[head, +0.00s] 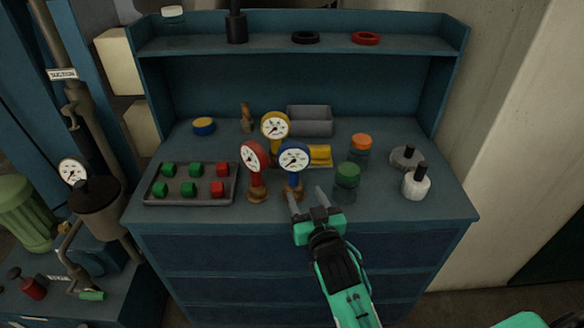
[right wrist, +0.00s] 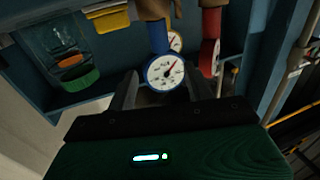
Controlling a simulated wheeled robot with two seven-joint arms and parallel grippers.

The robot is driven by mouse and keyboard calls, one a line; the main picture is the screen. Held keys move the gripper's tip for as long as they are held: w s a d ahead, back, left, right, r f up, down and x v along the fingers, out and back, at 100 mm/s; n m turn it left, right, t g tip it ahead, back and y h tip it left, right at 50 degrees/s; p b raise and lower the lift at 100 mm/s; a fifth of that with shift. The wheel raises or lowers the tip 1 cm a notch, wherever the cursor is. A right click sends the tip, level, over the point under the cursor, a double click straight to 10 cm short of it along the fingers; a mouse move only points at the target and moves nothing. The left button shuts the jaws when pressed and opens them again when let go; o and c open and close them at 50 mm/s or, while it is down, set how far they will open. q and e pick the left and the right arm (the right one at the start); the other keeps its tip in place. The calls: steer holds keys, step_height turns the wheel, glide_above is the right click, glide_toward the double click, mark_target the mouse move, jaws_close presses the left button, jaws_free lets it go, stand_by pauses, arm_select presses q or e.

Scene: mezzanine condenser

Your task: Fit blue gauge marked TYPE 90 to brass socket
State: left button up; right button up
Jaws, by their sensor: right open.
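The blue gauge (head: 294,158), with a white dial and a blue stem, stands upright on a small brown base on the bench top. Its dial marking is too small to read. My right gripper (head: 307,198) is open and empty, just in front of the blue gauge's stem and slightly to its right. In the right wrist view, which looks upside down, the blue gauge (right wrist: 165,72) shows between the two spread fingers. A small brass-coloured fitting (head: 64,228) sits on the pipework at left; I cannot tell whether it is the socket. My left gripper is out of view.
A red gauge (head: 251,157) stands close left of the blue one, a yellow gauge (head: 275,126) behind. A green-lidded jar (head: 346,182) stands close right. A tray (head: 150,198) of red and green blocks lies left. A pipe-mounted gauge (head: 72,171) stands far left.

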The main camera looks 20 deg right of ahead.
mark_target(295, 176)
steer(key=w, duration=0.4)
steer(key=shift+w, duration=0.45)
steer(key=shift+w+p, duration=0.35)
steer(key=shift+w, duration=0.05)
steer(key=w, duration=0.2)
steer(key=w+p, duration=0.1)
steer(key=w, duration=0.1)
steer(key=shift+w+f, duration=0.1)
steer(key=shift+f, duration=0.15)
steer(key=shift+w, duration=0.2)
steer(key=c, duration=1.1)
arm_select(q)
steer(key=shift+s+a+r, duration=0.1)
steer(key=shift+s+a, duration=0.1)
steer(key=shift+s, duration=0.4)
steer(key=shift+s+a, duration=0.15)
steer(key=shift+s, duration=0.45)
arm_select(e)
jaws_close()
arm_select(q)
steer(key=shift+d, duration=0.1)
arm_select(e)
steer(key=shift+r, duration=0.1)
